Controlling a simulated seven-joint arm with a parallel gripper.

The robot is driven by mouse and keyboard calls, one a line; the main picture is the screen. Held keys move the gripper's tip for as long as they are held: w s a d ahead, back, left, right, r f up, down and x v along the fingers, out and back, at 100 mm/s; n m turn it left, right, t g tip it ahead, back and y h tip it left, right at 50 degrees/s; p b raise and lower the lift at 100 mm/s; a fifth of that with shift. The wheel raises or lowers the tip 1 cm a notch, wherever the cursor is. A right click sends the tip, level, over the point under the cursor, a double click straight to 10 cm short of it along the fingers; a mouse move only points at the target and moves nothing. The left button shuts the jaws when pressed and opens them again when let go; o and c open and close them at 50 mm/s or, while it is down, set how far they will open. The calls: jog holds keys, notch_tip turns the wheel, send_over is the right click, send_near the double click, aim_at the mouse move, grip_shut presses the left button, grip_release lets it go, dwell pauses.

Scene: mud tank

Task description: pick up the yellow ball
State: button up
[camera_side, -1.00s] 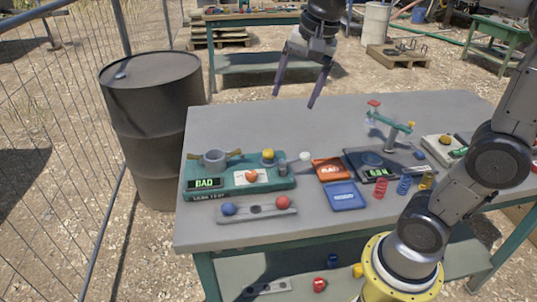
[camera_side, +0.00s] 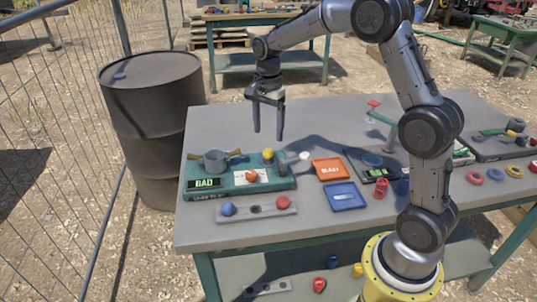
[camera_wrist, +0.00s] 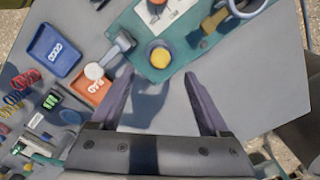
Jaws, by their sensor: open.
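The yellow ball (camera_side: 268,154) sits at the back edge of a green board (camera_side: 262,184) on the grey table. In the wrist view the yellow ball (camera_wrist: 160,56) rests in a round holder on the green board (camera_wrist: 178,66), ahead of the gap between my fingers. My gripper (camera_side: 268,138) is open and empty, with its fingers pointing down above and behind the ball. In the wrist view my gripper (camera_wrist: 163,82) shows both fingers spread apart, with nothing between them. The fingers look apart from the ball.
An orange tray (camera_side: 330,169) and a blue tray (camera_side: 345,196) lie further right. A strip with blue and red balls (camera_side: 257,208) lies in front.

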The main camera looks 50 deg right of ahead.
aim_at(269, 149)
jog(key=shift+d+f, duration=0.1)
jog(key=shift+f, duration=3.6)
grip_shut()
